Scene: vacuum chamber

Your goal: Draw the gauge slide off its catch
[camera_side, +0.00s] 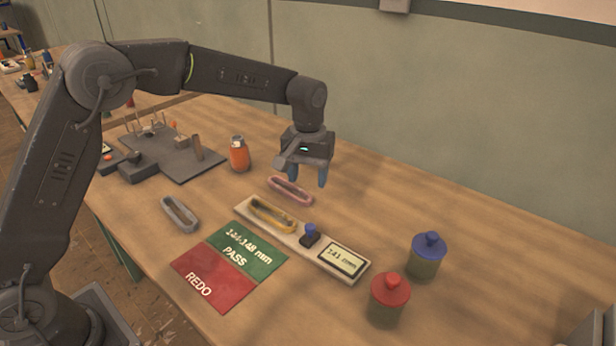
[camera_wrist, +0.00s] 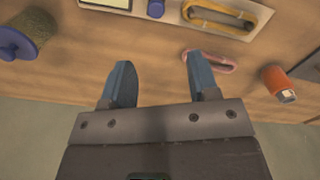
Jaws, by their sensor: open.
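The gauge (camera_side: 300,238) is a long pale board lying on the wooden table. A yellow oblong ring (camera_side: 271,214) lies on its left part. A small dark block with a blue knob (camera_side: 310,234), which looks like the slide, sits near the middle. A display reading about 141 mm (camera_side: 343,258) is at the right end. In the wrist view the blue knob (camera_wrist: 155,8) shows at the top edge, beside the yellow ring (camera_wrist: 222,14). My gripper (camera_side: 306,180) is open and empty above the table, behind the gauge. Its blue fingers also show in the wrist view (camera_wrist: 162,85). The catch cannot be made out.
A pink ring (camera_side: 290,190) lies behind the gauge, and a grey ring (camera_side: 180,214) lies left of it. A green PASS and red REDO card (camera_side: 228,262) lies in front. Blue-capped (camera_side: 426,257) and red-capped (camera_side: 388,299) jars stand right. An orange bottle (camera_side: 239,154) and a grey fixture (camera_side: 165,150) stand back left.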

